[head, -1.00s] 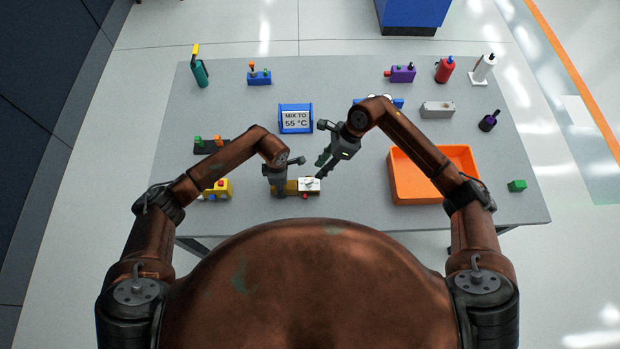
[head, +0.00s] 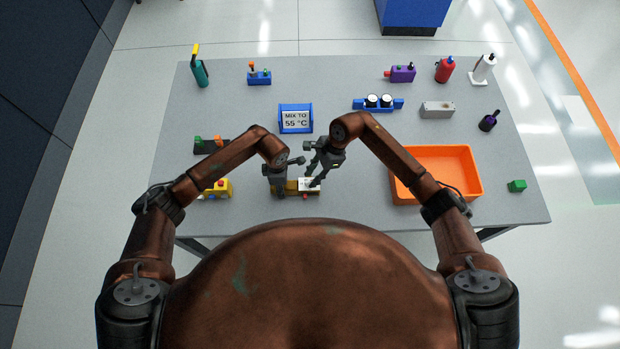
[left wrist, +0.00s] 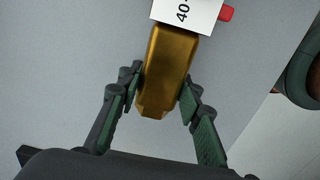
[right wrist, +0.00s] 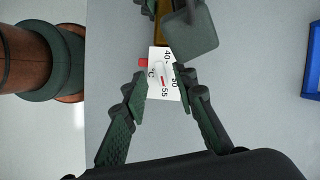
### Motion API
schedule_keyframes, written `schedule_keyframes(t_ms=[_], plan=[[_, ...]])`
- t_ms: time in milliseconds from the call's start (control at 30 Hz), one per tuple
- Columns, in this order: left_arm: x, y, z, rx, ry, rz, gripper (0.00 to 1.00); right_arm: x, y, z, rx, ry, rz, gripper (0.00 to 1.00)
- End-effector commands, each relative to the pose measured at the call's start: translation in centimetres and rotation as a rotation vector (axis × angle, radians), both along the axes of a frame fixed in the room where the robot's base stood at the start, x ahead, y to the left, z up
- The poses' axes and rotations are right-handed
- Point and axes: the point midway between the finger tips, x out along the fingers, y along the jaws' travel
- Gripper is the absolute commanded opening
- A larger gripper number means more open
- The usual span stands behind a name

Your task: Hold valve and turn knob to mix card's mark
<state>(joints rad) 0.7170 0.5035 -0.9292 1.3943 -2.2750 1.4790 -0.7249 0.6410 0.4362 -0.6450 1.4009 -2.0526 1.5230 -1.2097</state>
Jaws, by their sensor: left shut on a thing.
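The valve has a brass body (left wrist: 168,65) and a white dial plate (head: 307,185) with a red stub at its side. My left gripper (left wrist: 161,84) is shut on the brass body, one finger on each side. In the right wrist view the dial plate (right wrist: 157,90) bears the marks 40, 50 and 55 and a pale knob (right wrist: 160,72) with a red line; its exact setting is hard to read. My right gripper (right wrist: 160,84) is open above the dial, its fingertips on either side of the knob. The blue-framed mix card (head: 296,119) reads "MIX TO 55 °C".
Bottles and fixtures line the table's back.

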Motion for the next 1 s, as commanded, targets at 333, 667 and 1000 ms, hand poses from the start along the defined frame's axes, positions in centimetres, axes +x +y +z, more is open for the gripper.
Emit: schedule_keyframes(t_ms=[333,667,1000], plan=[[0.1,0.0,0.1,-0.001,-0.001,0.0,0.0,-0.2,0.8,-1.8,0.001,-0.001,-0.002,0.26],[0.1,-0.1,0.1,-0.001,-0.001,0.0,0.0,-0.2,0.7,-1.8,0.0,-0.001,-0.001,0.16],[0.1,0.0,0.1,-0.001,-0.001,0.0,0.0,-0.2,0.7,-1.8,0.0,-0.001,-0.001,0.0]])
